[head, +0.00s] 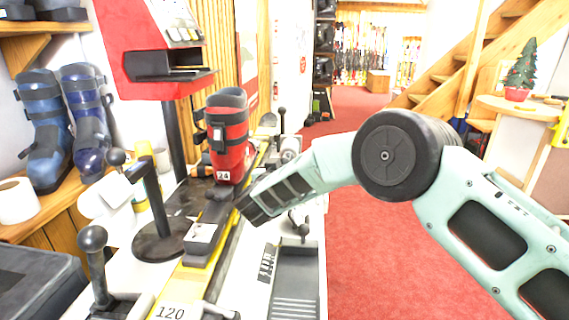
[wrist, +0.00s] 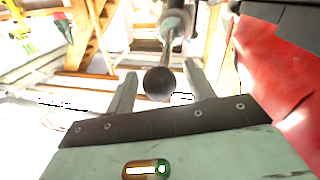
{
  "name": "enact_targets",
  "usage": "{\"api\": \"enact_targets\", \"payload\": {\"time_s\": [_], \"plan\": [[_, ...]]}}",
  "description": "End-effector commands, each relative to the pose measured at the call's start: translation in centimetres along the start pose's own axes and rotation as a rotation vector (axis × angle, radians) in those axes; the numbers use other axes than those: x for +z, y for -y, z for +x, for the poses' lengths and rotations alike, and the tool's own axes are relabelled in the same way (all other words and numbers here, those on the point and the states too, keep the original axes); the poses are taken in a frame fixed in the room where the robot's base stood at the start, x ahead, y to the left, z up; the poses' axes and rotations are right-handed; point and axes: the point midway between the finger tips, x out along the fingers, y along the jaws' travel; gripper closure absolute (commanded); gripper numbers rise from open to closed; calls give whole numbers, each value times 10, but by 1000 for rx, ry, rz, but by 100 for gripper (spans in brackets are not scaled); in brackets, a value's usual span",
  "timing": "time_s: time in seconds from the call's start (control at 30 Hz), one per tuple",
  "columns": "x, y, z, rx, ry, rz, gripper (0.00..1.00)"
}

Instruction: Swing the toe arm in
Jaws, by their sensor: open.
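In the wrist view a round black knob (wrist: 160,84) on a metal rod sits between the two fingers of my gripper (wrist: 160,70). The fingers are apart, with space visible on both sides of the knob. In the head view my gripper (head: 250,205) is low over the bench rail, just in front of the red boot (head: 228,140); its fingertips are hard to make out there. The boot, marked 24, stands upright on the rail and fills the right of the wrist view (wrist: 275,70). I cannot tell which lever in the head view is the toe arm.
Ball-topped levers stand at the bench's left (head: 92,238) and behind the boot (head: 282,112). A red machine (head: 150,50) on a black post rises left of the boot. Blue boots (head: 45,130) stand on the left shelf. Red carpet (head: 370,270) is clear on the right.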

Motion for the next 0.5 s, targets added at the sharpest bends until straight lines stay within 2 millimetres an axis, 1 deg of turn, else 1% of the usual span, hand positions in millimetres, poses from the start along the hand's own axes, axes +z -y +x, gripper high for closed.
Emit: {"api": "enact_targets", "payload": {"time_s": [0.2, 0.27, 0.3, 0.4, 0.5], "plan": [[0, 0, 0, 0, 0, 0, 46], [0, 0, 0, 1, 0, 0, 63], [0, 0, 0, 1, 0, 0, 74], [0, 0, 0, 1, 0, 0, 100], [0, 0, 0, 0, 0, 0, 100]]}}
